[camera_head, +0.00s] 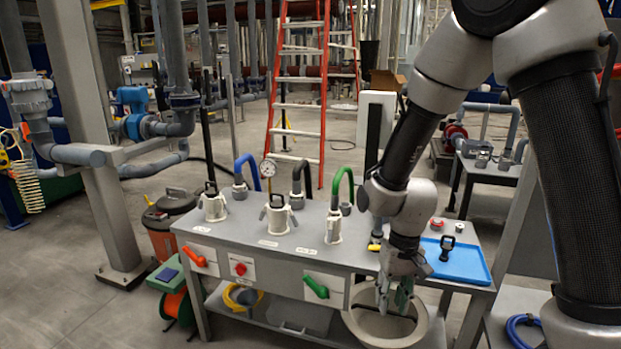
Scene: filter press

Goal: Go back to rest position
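My gripper (394,299) points down at the front right of the grey workbench (250,240), at the end of my bent arm. Its fingers look apart, with a gap between them, and I see nothing held. The fingertips show in front of the round grey bin (362,328) at the bench's lower right. Whether they are over its opening or in front of it I cannot tell.
A blue tray (468,264) with a black-handled tool (446,248) lies right of my gripper. Hose fittings with blue (245,170), black (300,178) and green (342,185) hoses stand on the bench. An orange ladder (325,90) stands behind. Floor at the left front is clear.

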